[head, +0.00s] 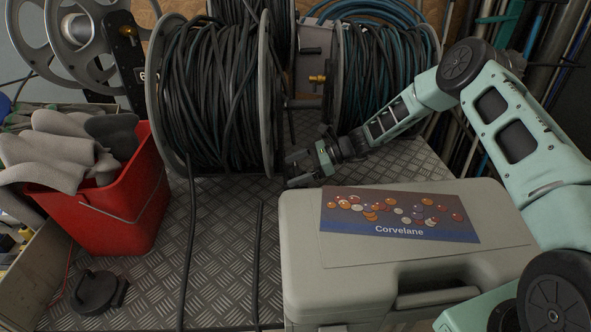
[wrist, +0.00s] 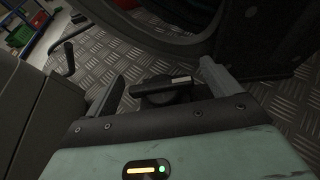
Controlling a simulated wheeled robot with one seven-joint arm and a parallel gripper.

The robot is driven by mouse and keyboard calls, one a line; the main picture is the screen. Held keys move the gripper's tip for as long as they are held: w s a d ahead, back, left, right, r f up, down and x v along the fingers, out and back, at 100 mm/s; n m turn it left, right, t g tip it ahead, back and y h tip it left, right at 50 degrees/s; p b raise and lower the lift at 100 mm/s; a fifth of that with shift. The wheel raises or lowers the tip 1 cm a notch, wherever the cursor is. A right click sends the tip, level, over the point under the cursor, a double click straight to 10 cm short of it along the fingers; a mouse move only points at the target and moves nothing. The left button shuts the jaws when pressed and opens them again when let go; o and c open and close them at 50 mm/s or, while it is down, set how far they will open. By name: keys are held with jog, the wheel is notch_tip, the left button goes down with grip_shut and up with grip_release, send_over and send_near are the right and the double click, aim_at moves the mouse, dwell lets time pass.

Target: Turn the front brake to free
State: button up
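My gripper (head: 291,168) is beside the front hose reel (head: 264,95), low at its right flange, just behind the grey case. In the wrist view its two fingers (wrist: 165,84) stand wide apart. A dark round knob with a bar-like lever (wrist: 160,88) and a pale strip shows between the fingers, apparently the front brake. I cannot tell whether the fingers touch it. The brake's setting is not readable. In the head view the brake is not clearly visible near my gripper.
A grey case (head: 400,275) labelled Corvelane lies in front of my gripper. A second reel (head: 385,75) stands behind right. A red bin (head: 110,205) with grey cloths stands left. A black bent handle (wrist: 72,55) shows in the wrist view. Loose hose crosses the tread-plate floor.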

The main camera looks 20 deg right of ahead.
jog(key=b+v, duration=0.1)
jog(key=v, duration=1.6)
jog(key=shift+s+r, duration=0.1)
jog(key=shift+r, duration=0.05)
jog(key=s+a+r+n+g+h+p, duration=0.1)
jog(key=s+a+r+n+g+h, duration=0.1)
jog(key=s+a+r+n, duration=0.35)
jog(key=s+a+r+n+g+h+p, duration=0.1)
jog(key=s+a+r+n+g+h, duration=0.2)
jog(key=s+a, duration=0.45)
jog(key=s+a+r+n+g+h+p, duration=0.1)
jog(key=s+a+r+n+h, duration=0.15)
jog(key=s+a+n, duration=0.4)
jog(key=s+r+n+t+h+p, duration=0.1)
jog(key=s+r+n+h, duration=0.1)
jog(key=s+n, duration=0.4)
jog(key=s+a+r+n+t+h+p, duration=0.1)
jog(key=s+n, duration=0.5)
jog(key=s, duration=0.8)
notch_tip(320, 180, up, 3)
jog(key=shift+a+f+n+t+h+p, duration=0.15)
jog(key=shift+n+t+h+p, duration=0.25)
jog(key=shift+t+h, duration=0.6)
jog(key=shift+a, duration=0.1)
